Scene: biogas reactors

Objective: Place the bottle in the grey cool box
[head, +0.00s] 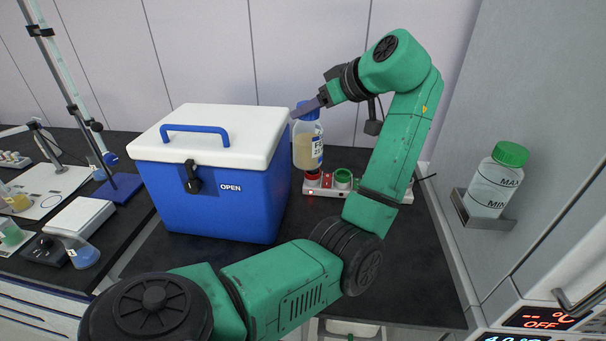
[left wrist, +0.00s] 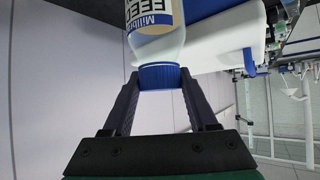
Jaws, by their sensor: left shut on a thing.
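The bottle (head: 307,147) has a blue cap, a white and blue label and pale yellow contents. My left gripper (head: 308,107) is shut on its blue cap and holds it upright, just right of the cool box. In the left wrist view the cap (left wrist: 160,76) sits between my two fingers (left wrist: 160,84). The cool box (head: 210,195) in view is blue, not grey, with a white lid (head: 210,120), a blue handle and "OPEN" printed beside a black latch (head: 192,177). Its lid is down. My right gripper is not in view.
At right, a green-capped bottle (head: 497,182) sits in a wall holder. Lab gear (head: 75,220) stands at left. The dark bench (head: 410,270) has free room in front right.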

